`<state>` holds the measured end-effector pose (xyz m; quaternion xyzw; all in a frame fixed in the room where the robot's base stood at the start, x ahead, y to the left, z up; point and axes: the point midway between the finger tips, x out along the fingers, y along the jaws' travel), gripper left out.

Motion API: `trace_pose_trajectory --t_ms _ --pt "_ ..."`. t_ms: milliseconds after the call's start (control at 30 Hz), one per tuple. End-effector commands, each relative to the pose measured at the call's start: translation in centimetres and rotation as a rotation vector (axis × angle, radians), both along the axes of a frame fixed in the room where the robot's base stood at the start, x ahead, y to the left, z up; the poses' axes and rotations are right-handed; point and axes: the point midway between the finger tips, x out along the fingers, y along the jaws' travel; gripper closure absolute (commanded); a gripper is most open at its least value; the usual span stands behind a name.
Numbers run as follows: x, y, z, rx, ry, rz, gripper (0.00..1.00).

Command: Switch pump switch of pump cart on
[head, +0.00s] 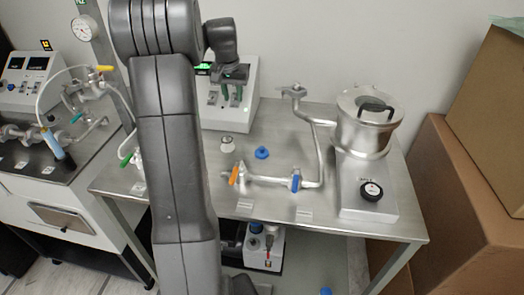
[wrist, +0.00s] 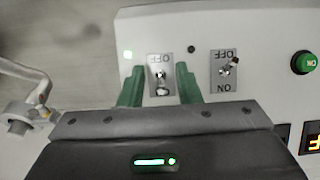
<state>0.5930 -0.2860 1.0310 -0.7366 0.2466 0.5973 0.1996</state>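A white control box (head: 243,110) stands at the back of the metal cart's top. My gripper (head: 228,94) is at its front panel. In the wrist view, the panel carries two toggle switches with OFF and ON plates, seen upside down. The green fingers of my gripper (wrist: 160,88) are apart, one on each side of the left switch (wrist: 160,80). Names on the panel are not readable.
A green ON button (wrist: 303,62) is farther right on the panel. Metal piping with an orange handle (head: 234,176) and a blue handle (head: 296,182) lies on the cart top. A metal vessel (head: 362,130) stands at right, near cardboard boxes (head: 450,190). Another bench (head: 50,185) is at left.

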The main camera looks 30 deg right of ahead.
Motion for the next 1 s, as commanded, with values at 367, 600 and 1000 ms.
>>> trace_pose_trajectory --t_ms 367,600,1000 --pt "-0.4 0.3 -0.9 -0.071 -0.096 -0.001 0.70" --pt "-0.6 0.5 -1.0 -0.114 -0.153 0.000 0.70" --pt "-3.1 2.3 7.5 -0.112 -0.151 0.000 0.70"
